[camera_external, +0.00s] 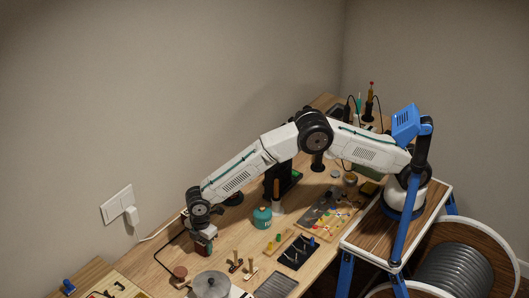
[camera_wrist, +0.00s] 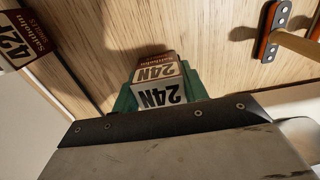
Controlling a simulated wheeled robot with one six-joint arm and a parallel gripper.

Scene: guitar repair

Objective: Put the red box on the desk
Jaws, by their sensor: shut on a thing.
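In the wrist view, a small box (camera_wrist: 158,72) with a reddish-brown face and a white face, both marked 24N, sits between the green fingers of my gripper (camera_wrist: 160,92). My gripper is shut on it. In the external view, my gripper (camera_external: 202,236) points down at the left end of the arm, with the small reddish box (camera_external: 204,249) at its tip, low over the wooden desk (camera_external: 236,258). I cannot tell whether the box touches the desk.
A round grey metal piece (camera_external: 211,285) lies in front of my gripper. A teal canister (camera_external: 262,217) stands to its right. Small wooden-handled tools (camera_external: 236,264) and a dark tray (camera_external: 298,253) lie further right. A wall socket (camera_external: 118,203) is at left.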

